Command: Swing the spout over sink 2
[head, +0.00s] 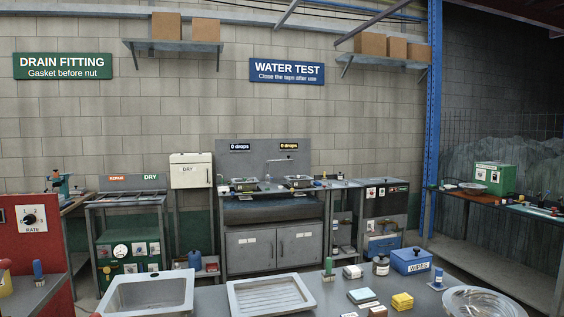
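The water test bench stands at the back, under the blue "WATER TEST" sign. A thin metal spout (282,159) shows in front of its grey back panel (262,150), near the middle and toward the right. Two small sinks sit in the bench top, a left one (243,184) and a right one (298,181). I cannot read a number on either sink. The spout's end looks nearer the right sink, but its exact direction is too small to tell. Neither of my grippers is in view.
A near counter crosses the bottom, holding a white basin (148,295), a ribbed drainer (271,296), a blue wipes box (411,260), a clear bowl (484,303) and sponges. It stands between me and the bench. A red cabinet (35,245) is at left, a blue post (433,120) at right.

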